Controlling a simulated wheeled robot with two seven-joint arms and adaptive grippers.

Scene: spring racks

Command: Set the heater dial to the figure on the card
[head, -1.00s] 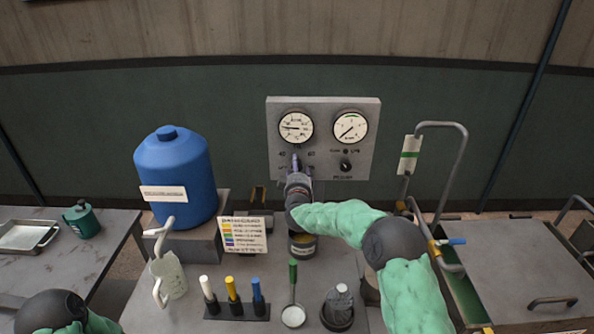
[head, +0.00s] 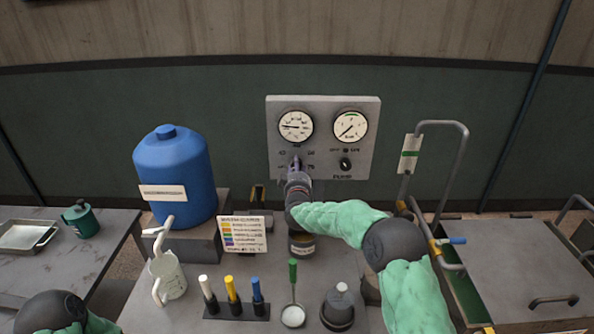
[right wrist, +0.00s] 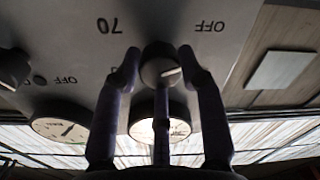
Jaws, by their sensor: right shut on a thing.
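The heater dial (right wrist: 160,66) is a dark round knob with a white mark on the lower left of the grey panel. My right gripper (right wrist: 160,72) has its fingers on either side of it; in the head view the gripper (head: 297,168) hides most of the dial. The wrist view is upside down. There the white mark points right, with OFF at upper right and 70 at upper left; other figures are partly hidden. The card (head: 244,234) has coloured rows, and its figures are too small to read. My left gripper is out of view.
The panel (head: 323,108) carries two gauges and a pump knob (head: 345,164). Coloured sticks in a rack (head: 237,312) stand in front. A cart (head: 515,265) is at right.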

